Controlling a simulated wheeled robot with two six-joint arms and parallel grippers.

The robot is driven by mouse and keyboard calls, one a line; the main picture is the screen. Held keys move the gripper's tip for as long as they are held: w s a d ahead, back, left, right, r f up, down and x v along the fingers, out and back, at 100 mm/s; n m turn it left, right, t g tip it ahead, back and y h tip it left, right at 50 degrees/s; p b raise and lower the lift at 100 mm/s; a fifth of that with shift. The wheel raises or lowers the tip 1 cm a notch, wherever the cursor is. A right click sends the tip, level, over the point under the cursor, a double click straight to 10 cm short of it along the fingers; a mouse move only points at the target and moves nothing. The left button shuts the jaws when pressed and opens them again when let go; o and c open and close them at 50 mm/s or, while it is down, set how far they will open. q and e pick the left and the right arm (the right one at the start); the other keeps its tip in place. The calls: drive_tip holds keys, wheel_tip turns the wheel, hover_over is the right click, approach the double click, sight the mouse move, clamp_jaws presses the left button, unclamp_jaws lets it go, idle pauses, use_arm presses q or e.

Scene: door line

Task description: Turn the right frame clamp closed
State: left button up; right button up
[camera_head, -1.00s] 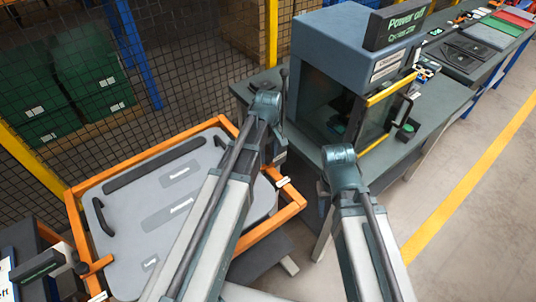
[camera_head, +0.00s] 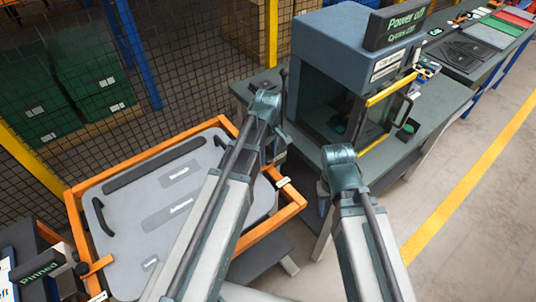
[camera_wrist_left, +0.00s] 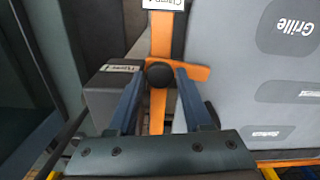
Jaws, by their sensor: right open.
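The right frame clamp is an orange bar (camera_wrist_left: 194,72) with a round black knob (camera_wrist_left: 159,74), seen in the left wrist view. The bar crosses the orange frame rail (camera_wrist_left: 163,35), and its end reaches toward the grey door panel (camera_wrist_left: 235,80). My left gripper (camera_wrist_left: 159,80) has its two fingers apart, one on each side of the knob, with gaps visible. In the head view the left wrist hangs over the right side of the orange frame (camera_head: 288,215), and its fingertips are hidden. My right gripper is hidden below its arm.
A grey bench (camera_head: 440,105) with a blue-grey machine cabinet (camera_head: 330,45) stands right of the frame. A dark box (camera_wrist_left: 110,95) lies beside the clamp. A wire mesh fence (camera_head: 190,60) is behind. The floor at right is clear.

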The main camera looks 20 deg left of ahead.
sight(268, 158)
use_arm(q)
drive_tip(key=shift+o, duration=1.3)
drive_tip(key=shift+r, duration=0.15)
wheel_tip(268, 158, up, 14)
drive_tip(key=p, duration=1.3)
drive_tip(key=shift+f+p, duration=0.2)
drive_tip(key=shift+p, duration=0.2)
